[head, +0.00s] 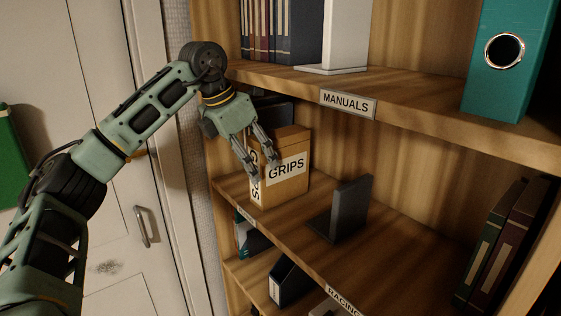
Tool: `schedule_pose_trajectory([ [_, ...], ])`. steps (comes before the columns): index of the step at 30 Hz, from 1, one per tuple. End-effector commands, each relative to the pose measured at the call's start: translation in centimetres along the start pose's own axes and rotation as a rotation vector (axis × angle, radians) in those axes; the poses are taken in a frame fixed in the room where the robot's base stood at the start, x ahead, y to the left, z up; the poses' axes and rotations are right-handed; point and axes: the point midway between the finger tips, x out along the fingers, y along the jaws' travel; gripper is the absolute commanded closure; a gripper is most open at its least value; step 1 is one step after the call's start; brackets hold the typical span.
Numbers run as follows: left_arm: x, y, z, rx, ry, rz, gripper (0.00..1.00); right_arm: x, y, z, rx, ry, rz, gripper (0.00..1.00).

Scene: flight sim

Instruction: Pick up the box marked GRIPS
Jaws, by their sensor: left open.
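The tan box marked GRIPS (292,188) stands upright at the left end of the middle shelf (390,245). White labels show on its front and its left side. My left gripper (262,172) is open, pointing down in front of the box's near corner. Its fingers overlap the box in the picture and cover part of the side label. I cannot tell whether they touch it. My right gripper is not in view.
A dark bookend (347,210) stands right of the box. The upper shelf with the MANUALS label (348,103) overhangs it. Binders (500,245) stand at the far right, with free shelf between. A white door (140,225) is at left.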

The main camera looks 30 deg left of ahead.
Motion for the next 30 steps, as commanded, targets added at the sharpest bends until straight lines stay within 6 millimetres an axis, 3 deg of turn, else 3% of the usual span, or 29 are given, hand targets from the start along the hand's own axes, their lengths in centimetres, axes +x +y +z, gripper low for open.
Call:
schedule_pose_trajectory([
  [4, 0.3, -0.1, 1.5, 0.001, 0.001, 0.0, 0.33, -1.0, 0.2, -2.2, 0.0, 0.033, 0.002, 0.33],
  [6, 1.9, 0.0, 1.1, -0.001, 0.006, 0.0, 0.33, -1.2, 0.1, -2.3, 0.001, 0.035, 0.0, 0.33],
  [13, 5.0, 0.1, 1.1, -0.001, 0.002, 0.001, 0.33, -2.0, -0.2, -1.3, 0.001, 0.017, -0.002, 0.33],
  [21, 5.5, 0.0, 1.1, 0.0, -0.001, 0.001, 0.33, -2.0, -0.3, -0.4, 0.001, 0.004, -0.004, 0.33],
  [30, 5.5, 0.0, 1.1, 0.0, 0.0, 0.001, 0.57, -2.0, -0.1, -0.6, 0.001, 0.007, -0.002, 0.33],
])
